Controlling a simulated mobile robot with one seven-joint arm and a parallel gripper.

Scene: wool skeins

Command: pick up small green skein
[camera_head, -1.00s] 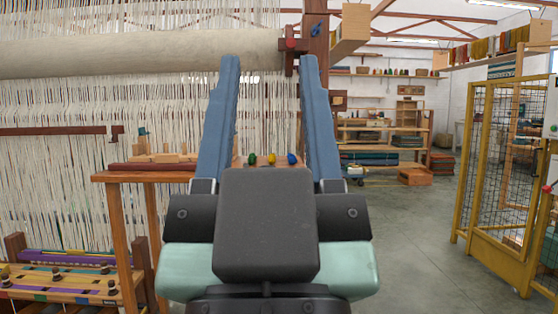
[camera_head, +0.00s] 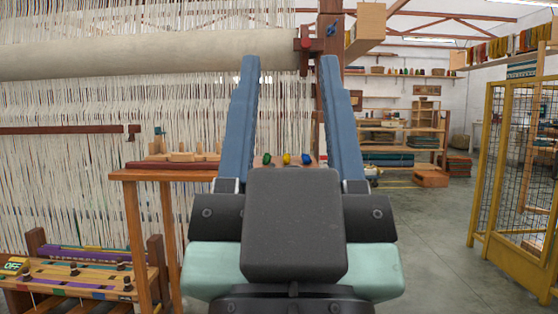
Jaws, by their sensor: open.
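The small green skein (camera_head: 266,159) sits at the left of a short row on a wooden table behind my gripper. A yellow skein (camera_head: 286,159) is beside it, and a blue skein (camera_head: 306,159) is at the right of the row. My gripper (camera_head: 290,62) is open and empty, its two blue fingers pointing up and framing the row from this view. The gripper's dark body hides the table's front below the skeins.
The wooden table (camera_head: 150,175) carries several wooden pegs (camera_head: 182,156) at its left. A large loom with white warp threads (camera_head: 75,190) stands behind. A yellow mesh gate (camera_head: 510,170) is at right. Grey floor (camera_head: 430,235) is clear between gripper and gate.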

